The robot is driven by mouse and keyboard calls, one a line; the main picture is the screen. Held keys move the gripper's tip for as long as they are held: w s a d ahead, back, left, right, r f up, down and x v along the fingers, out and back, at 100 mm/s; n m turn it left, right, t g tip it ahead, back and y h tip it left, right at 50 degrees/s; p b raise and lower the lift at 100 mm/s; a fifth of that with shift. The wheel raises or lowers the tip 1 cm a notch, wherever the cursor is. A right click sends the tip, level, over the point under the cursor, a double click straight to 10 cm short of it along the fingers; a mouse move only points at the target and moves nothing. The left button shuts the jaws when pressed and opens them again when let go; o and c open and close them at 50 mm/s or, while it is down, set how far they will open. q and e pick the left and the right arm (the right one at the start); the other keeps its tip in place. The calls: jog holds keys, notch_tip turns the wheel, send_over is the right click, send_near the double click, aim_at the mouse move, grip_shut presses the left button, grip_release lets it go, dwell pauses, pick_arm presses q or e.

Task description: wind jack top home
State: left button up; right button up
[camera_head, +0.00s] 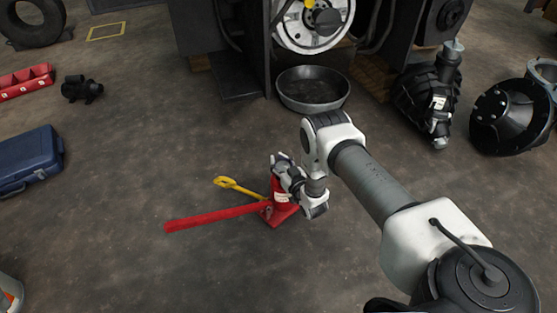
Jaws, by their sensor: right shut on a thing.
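A red bottle-type jack (277,213) stands upright on the floor near the middle of the head view. A long red handle bar (212,217) extends from its base to the left. My right gripper (281,176) is at the upper end of the jack and shut on its top. The fingers and wrist cover the jack top, so its height and thread are hidden. My left gripper is not in view.
A yellow hooked bar (239,188) lies just left of the jack. A dark round pan (312,90) sits behind, under the forklift (225,55). Black machine parts (510,115) stand at right, a blue case (28,160) at left. Floor in front is clear.

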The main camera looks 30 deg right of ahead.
aim_at(288, 164)
jog(key=shift+s+a+f+m+h, duration=0.1)
jog(key=shift+a+f+m+h, duration=0.15)
jog(key=shift+h, duration=0.25)
